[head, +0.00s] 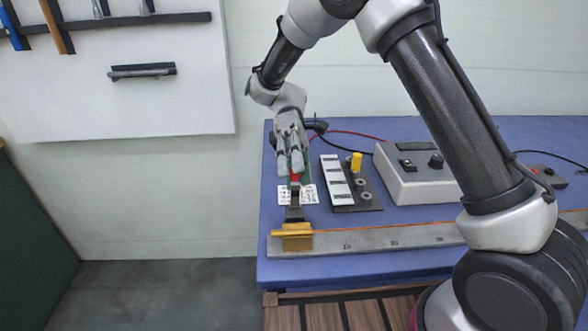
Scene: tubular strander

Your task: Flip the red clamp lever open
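The red clamp lever (294,178) shows as a small red patch right at my fingertips, at the left end of the blue table. Most of it is hidden by my gripper. My gripper (291,168) points down at the lever from above. Its two fingers are close together, and I cannot tell whether they touch or hold the lever. Below the lever, a dark upright part (294,208) leads down to a brass-coloured block (297,240) on a long grey ruled bar (370,240).
A dark plate with a yellow peg (356,161) and grey rings stands right of the gripper. A grey control box (415,178) is farther right. A white printed card (309,194) lies beside the clamp. The blue table (345,269) is bare along its front edge.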

